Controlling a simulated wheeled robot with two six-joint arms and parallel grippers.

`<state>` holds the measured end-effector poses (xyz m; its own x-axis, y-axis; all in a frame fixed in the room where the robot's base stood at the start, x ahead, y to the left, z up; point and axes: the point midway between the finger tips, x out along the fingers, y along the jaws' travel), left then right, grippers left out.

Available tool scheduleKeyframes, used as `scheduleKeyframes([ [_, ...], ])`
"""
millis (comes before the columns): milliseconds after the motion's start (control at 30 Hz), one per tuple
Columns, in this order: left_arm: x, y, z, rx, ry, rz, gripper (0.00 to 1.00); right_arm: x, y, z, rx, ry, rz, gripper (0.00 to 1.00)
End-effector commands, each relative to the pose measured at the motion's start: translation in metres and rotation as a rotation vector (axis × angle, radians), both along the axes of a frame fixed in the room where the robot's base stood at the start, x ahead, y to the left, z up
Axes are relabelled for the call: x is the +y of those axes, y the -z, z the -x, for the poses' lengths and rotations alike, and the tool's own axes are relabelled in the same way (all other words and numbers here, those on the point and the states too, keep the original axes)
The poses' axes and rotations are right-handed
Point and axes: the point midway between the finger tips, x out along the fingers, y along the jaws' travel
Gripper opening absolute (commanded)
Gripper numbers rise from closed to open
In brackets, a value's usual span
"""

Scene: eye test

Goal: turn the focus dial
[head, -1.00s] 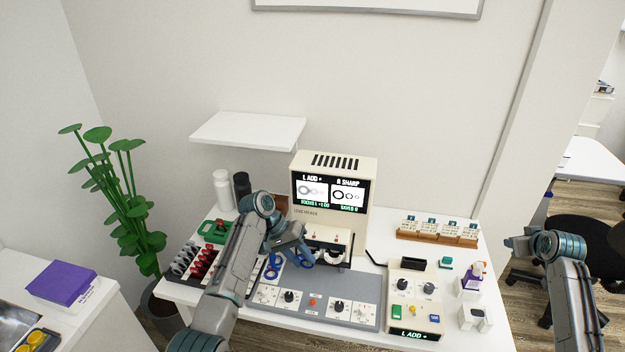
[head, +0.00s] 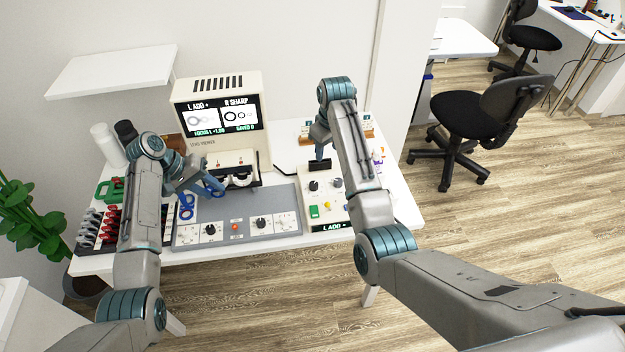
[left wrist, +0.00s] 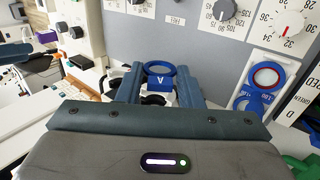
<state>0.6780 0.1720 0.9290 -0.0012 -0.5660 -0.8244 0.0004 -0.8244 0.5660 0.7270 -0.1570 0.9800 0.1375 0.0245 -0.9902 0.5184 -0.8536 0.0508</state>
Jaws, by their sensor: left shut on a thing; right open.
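The control box (head: 343,207) at the right of the table has two black dials, one on the left (head: 313,185) and one on the right (head: 337,183). I cannot read which is the focus dial. My right gripper (head: 320,150) is open just behind and above the box, apart from both dials as far as I can see. My left gripper (head: 208,188) is shut on a blue lens ring (left wrist: 160,72) marked A, in front of the lens viewer (head: 262,150).
A grey panel (head: 285,204) with more dials and a red button lies in front of the viewer. Another blue ring (head: 186,207) lies left of it, beside a rack of red-handled pieces (head: 111,222). A black block (head: 320,165) stands behind the control box dials. A shelf (head: 112,70) hangs above.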

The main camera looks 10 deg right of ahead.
Motion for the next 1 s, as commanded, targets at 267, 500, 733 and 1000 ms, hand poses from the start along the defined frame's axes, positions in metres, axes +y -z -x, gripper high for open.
scheduleKeyframes([
  [267,0.0,0.0,0.0,0.0,0.0,0.0,0.12,0.045,-0.018,0.025,0.134,-0.056,0.03,0.47],
  [500,0.0,0.0,0.0,0.0,0.0,0.0,0.12,0.046,0.013,0.027,0.144,-0.057,0.031,0.47],
  [733,0.0,0.0,0.0,0.0,0.0,0.0,0.12,0.046,0.06,0.027,0.143,-0.057,0.032,0.47],
  [1000,0.0,0.0,0.0,0.0,0.0,0.0,0.12,0.046,0.094,0.026,0.139,-0.057,0.031,0.47],
])
